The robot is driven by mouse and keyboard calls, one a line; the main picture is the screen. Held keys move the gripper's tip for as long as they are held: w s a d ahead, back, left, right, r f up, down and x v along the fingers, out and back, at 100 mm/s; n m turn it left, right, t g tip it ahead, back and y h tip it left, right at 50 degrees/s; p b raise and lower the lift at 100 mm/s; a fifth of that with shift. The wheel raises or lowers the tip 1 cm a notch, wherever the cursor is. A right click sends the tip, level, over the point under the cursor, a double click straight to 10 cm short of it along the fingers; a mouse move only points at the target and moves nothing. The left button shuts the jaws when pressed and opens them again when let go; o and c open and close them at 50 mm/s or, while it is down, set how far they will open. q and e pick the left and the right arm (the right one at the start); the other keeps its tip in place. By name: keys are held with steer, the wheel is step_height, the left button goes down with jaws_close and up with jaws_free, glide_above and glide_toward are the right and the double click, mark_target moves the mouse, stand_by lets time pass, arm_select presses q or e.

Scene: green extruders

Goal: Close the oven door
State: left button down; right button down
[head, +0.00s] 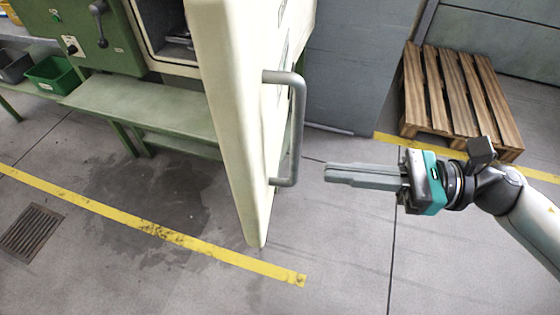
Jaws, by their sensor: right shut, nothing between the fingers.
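The oven door (228,120) is cream-coloured and stands wide open, seen nearly edge-on in the middle of the head view. A grey bar handle (300,125) is fixed upright on its right face. The oven's opening (172,35) shows to the left of the door, with dark items inside. My right gripper (328,173) comes in from the right with its fingers shut and empty. Its tips point left at the lower part of the handle and look a little apart from it. My left gripper is not in view.
A green bench (140,105) stands below the oven. A green bin (52,74) and a green machine (85,35) are at the upper left. A wooden pallet (455,90) lies at the upper right. The floor in front is clear, with a yellow line (150,228) and a drain grate (32,232).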

mark_target(257, 165)
steer(key=a, duration=0.2)
steer(key=a+p, duration=0.1)
steer(key=a, duration=0.1)
steer(key=w+a, duration=0.1)
steer(key=a, duration=0.2)
steer(key=shift+r, duration=0.15)
steer(key=shift+w+a+p, duration=0.1)
steer(key=shift+a+p, duration=0.2)
steer(key=shift+a, duration=0.65)
steer(key=shift+a, duration=0.1)
